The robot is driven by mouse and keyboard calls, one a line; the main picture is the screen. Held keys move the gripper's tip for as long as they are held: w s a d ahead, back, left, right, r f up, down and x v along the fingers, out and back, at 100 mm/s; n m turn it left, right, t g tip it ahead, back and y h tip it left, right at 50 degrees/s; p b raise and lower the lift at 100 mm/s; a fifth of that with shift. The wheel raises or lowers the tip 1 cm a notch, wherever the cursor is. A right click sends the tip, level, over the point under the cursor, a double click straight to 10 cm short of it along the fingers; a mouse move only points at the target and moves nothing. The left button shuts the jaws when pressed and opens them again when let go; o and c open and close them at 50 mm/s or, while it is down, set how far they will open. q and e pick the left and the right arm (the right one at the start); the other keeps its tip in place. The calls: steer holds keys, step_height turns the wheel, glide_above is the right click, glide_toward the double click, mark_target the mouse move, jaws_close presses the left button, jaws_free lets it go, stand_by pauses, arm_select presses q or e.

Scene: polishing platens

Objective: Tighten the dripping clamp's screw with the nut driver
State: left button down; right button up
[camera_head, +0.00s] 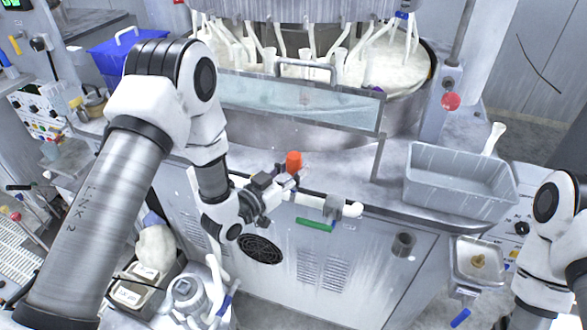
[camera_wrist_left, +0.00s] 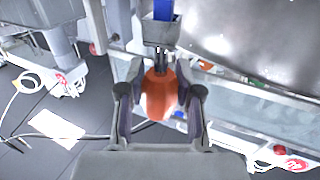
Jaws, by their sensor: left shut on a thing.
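My left gripper (camera_head: 278,178) is in front of the polishing machine, near its front edge. It is shut on the orange handle of the nut driver (camera_head: 293,161). In the left wrist view the handle (camera_wrist_left: 158,96) sits between the two fingers of the left gripper (camera_wrist_left: 160,92). A white pipe (camera_head: 308,201) runs along the machine's front just right of the gripper. A grey fitting on it (camera_head: 331,207) looks like the clamp; its screw and any drip are too small to make out. My right gripper is out of view.
A grey bin (camera_head: 460,181) stands on the ledge at the right, with a small metal tray (camera_head: 480,261) below it. A clear splash guard (camera_head: 300,99) stands before the slurry-covered platen. A blue box (camera_head: 124,52) is at back left.

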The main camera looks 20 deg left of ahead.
arm_select(q)
steer(key=shift+f+b, duration=0.35)
steer(key=shift+f, duration=0.15)
steer(key=c, duration=0.7)
jaws_free()
steer(key=v, duration=1.2)
